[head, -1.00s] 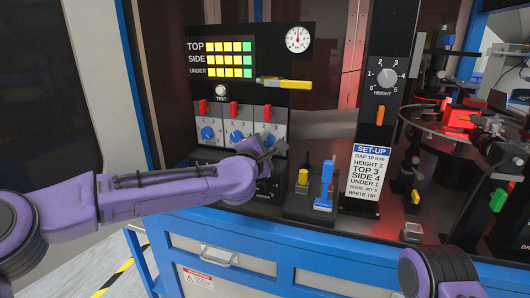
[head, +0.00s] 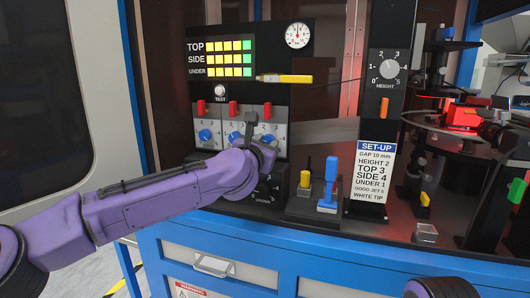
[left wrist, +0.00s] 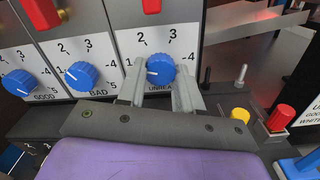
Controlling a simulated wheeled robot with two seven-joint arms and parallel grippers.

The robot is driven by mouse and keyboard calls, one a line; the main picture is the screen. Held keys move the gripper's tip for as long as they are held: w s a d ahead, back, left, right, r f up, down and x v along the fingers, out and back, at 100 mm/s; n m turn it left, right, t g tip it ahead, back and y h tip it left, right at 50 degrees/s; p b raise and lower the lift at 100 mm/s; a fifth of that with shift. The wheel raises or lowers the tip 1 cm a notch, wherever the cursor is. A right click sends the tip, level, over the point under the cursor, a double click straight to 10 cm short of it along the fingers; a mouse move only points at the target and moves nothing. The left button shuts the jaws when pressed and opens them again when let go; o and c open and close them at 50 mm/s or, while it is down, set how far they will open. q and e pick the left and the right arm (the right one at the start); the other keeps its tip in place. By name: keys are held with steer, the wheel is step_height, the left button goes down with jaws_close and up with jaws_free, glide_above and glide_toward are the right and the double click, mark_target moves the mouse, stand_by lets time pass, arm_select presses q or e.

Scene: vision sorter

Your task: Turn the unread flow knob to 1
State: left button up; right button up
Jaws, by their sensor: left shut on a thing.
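The unread knob (left wrist: 160,68) is blue with a white pointer mark and is the rightmost of three flow knobs. In the left wrist view its mark points left, near the 1 on its scale. My left gripper (head: 261,130) is at the knob panel, with one finger on each side of the unread knob, shut on it. In the head view the gripper and wrist hide this knob. Part of its label is covered in the left wrist view. My right gripper is out of view.
The bad knob (left wrist: 81,76) and good knob (left wrist: 19,83) sit close on the left. Red switches (head: 233,108) are above the knobs. A yellow and a blue upright piece (head: 329,182) stand to the right, near the set-up card (head: 374,172).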

arm_select(q)
steer(key=shift+f+n+b, duration=0.1)
steer(key=shift+n+b, duration=0.25)
steer(key=shift+n, duration=0.15)
stand_by(0.3)
steer(key=o, duration=1)
steer(key=shift+o, duration=0.2)
steer(key=b+v, duration=0.2)
steer(key=v, duration=0.8)
steer(key=shift+s+b, duration=0.25)
steer(key=shift+b, duration=0.1)
steer(key=shift+a, duration=0.15)
